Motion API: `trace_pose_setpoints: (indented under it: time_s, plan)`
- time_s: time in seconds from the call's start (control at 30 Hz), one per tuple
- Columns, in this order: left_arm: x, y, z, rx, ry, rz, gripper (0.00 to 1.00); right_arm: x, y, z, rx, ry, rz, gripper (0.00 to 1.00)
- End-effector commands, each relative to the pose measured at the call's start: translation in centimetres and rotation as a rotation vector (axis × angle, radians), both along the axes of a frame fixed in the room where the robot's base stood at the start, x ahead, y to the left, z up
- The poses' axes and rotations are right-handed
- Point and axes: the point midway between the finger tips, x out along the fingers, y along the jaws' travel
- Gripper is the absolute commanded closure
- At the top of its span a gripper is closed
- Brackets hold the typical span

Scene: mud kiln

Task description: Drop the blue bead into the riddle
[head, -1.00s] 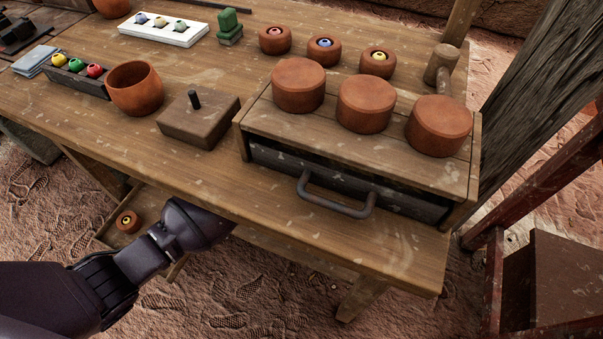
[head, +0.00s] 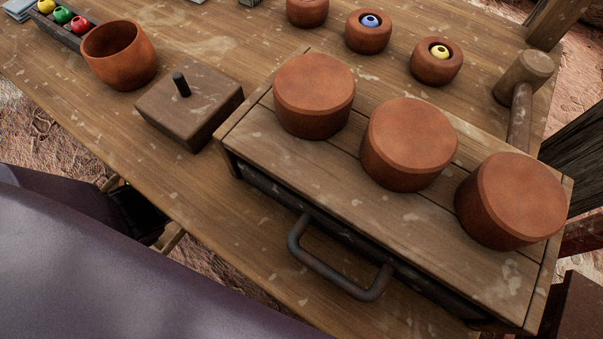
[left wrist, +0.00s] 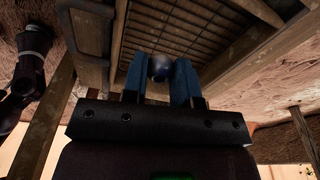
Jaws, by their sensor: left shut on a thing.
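In the left wrist view my left gripper (left wrist: 160,78) has its blue fingers closed on a round, dark bluish bead (left wrist: 160,66); its colour is dulled by shadow. Beyond the bead is a dark grid in a wooden frame, which looks like the riddle (left wrist: 190,24). I cannot tell how far the bead is from the grid. In the head view my left arm fills the lower left, and its gripper is hidden. Another blue bead (head: 370,20) sits in a small clay pot on the table. My right gripper is not in view.
On the table (head: 95,150) are a clay bowl (head: 120,60), a wooden block with a peg (head: 190,105), a handled drawer box (head: 345,175) with three clay lids on top, and a mallet (head: 522,85). A rack of coloured beads (head: 65,25) stands at far left.

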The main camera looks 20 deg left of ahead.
Motion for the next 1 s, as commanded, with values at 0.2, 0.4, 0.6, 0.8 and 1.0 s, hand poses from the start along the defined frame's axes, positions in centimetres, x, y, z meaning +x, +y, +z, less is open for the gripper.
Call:
trace_pose_setpoints:
  time_s: [0.2,0.4,0.6,0.8,1.0]
  plan:
    - [-0.1,0.0,-2.1,-0.001,0.003,0.001,0.95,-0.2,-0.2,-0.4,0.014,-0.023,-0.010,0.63]
    - [-0.2,0.0,-4.5,0.000,0.004,0.000,0.95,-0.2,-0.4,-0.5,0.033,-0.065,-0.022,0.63]
    - [0.2,0.0,-4.3,0.000,-0.005,0.000,0.95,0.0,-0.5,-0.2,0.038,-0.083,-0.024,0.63]
    - [0.2,0.0,-4.5,0.000,-0.004,-0.001,0.95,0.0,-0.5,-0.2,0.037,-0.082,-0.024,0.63]
    - [0.2,0.0,-5.0,-0.001,-0.003,-0.001,0.95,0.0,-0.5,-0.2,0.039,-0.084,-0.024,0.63]
